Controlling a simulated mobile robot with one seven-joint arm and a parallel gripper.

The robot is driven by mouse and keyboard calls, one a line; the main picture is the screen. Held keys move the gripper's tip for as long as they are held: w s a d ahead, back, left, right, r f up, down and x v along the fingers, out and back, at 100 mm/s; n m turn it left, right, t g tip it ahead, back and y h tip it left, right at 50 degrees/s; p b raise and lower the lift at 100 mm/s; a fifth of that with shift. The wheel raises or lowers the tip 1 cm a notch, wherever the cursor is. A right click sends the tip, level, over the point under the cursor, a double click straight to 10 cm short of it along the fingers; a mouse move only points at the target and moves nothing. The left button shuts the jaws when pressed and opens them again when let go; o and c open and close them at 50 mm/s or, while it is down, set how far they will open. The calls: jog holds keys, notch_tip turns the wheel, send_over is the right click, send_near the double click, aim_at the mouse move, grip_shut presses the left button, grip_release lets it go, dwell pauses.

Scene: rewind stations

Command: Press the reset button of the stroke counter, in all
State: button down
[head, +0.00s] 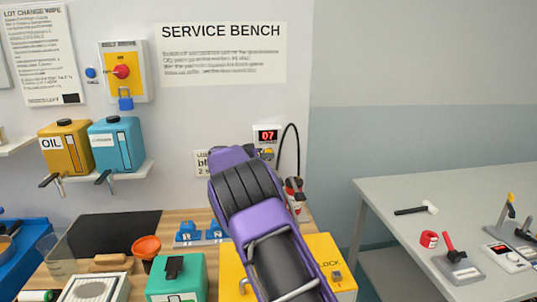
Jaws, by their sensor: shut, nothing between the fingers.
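The stroke counter (267,135) is a small pale box on the wall at the right end of the bench, with red digits reading 07. A small yellowish part shows low on it, close to my arm's edge; I cannot tell whether this is the reset button. My purple and black arm (243,190) reaches up from the bottom and covers the area just left of and below the counter. My gripper is hidden behind the arm's far end, so its distance from the counter cannot be seen.
A black cable (297,150) loops beside the counter, above a red-topped item (294,187). The wooden bench holds a green box (177,279), a yellow box (343,272) and an orange cup (146,248). A grey table (400,210) stands right.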

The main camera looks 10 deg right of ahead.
jog(key=shift+w, duration=0.15)
dwell(0.8)
jog(key=shift+w, duration=0.3)
jog(key=shift+w, duration=0.35)
dwell(0.6)
jog(key=shift+s, duration=0.8)
jog(key=shift+s+b, duration=0.7)
jog(key=shift+s, duration=1.8)
